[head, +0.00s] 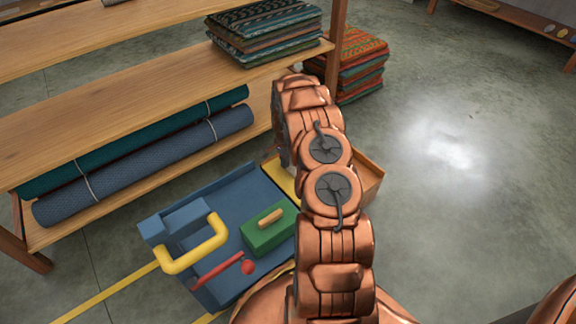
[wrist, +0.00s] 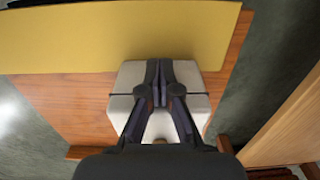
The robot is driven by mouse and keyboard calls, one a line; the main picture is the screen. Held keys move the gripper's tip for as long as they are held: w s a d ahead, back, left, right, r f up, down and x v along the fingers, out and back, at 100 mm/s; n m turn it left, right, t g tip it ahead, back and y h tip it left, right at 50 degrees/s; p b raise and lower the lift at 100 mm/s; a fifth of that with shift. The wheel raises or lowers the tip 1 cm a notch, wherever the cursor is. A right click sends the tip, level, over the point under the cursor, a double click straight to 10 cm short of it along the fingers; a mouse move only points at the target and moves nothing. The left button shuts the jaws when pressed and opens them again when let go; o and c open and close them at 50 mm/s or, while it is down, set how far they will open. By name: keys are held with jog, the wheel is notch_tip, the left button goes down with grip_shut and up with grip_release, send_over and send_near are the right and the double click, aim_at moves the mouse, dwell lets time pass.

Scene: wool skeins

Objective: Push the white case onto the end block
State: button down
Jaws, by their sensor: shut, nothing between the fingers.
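In the wrist view the white case (wrist: 127,82) sits on a reddish-brown wooden board (wrist: 60,105), close to the edge of a yellow panel (wrist: 110,35). A dark line runs across the case. My gripper (wrist: 158,66) is shut and empty, with its dark fingers over the middle of the case, hiding part of it. I cannot tell whether they touch it. In the head view my copper arm hides the gripper and most of the case area. The yellow panel (head: 279,178) shows left of the arm. I cannot tell which part is the end block.
A blue platform (head: 215,245) carries a yellow handle (head: 195,250), a green block (head: 268,232) and a red lever (head: 220,270). A wooden shelf (head: 120,120) with rolled and folded textiles stands at left. More folded textiles (head: 358,65) lie behind. Floor at right is clear.

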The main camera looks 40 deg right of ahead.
jog(key=d+p, duration=0.1)
jog(key=d, duration=0.5)
jog(key=shift+s, duration=0.15)
